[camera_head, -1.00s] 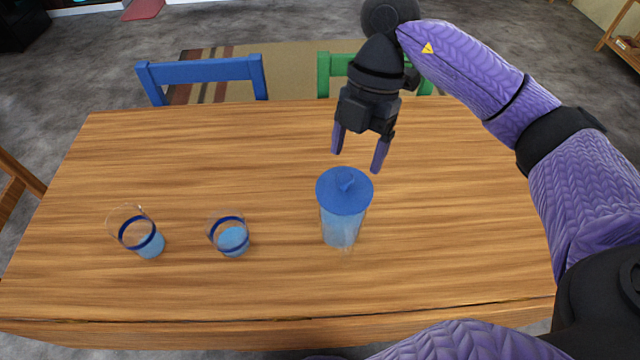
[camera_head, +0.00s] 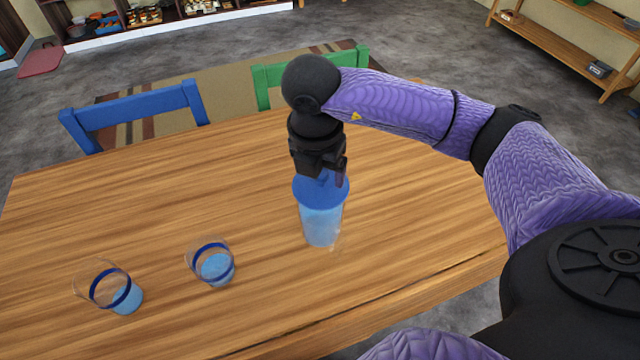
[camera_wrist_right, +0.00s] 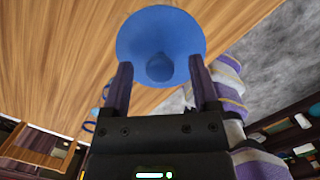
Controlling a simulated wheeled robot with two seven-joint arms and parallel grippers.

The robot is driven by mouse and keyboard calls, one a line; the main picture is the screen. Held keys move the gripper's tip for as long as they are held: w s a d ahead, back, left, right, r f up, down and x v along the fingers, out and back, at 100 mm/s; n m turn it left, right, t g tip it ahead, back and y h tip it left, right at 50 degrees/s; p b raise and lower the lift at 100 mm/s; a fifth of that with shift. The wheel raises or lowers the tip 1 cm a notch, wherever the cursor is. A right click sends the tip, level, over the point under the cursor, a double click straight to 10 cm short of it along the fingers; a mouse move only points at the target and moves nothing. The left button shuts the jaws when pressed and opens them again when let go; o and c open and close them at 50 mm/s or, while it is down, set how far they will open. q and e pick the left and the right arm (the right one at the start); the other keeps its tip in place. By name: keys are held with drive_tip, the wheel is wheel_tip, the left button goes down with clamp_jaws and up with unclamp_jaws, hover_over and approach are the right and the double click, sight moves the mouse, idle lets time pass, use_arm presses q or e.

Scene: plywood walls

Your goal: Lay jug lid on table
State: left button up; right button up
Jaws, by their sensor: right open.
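The blue jug lid (camera_head: 311,190) sits on top of the clear jug (camera_head: 321,226), which stands upright on the wooden table (camera_head: 130,205) and holds blue liquid. My right gripper (camera_head: 330,180) is just above the lid, pointing down. In the right wrist view the lid (camera_wrist_right: 160,25) shows as a round disc with a knob (camera_wrist_right: 159,67) in its middle. The open fingers (camera_wrist_right: 159,75) stand on either side of the knob, with gaps showing. Part of the lid is hidden by the gripper in the head view. My left gripper is not in view.
Two clear glasses with blue bands and blue liquid, a left one (camera_head: 108,287) and a right one (camera_head: 211,262), stand left of the jug. A blue chair (camera_head: 135,106) and a green chair (camera_head: 300,68) are behind the table. The table's left back area is clear.

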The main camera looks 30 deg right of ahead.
drive_tip(key=shift+r, duration=0.1)
clamp_jaws()
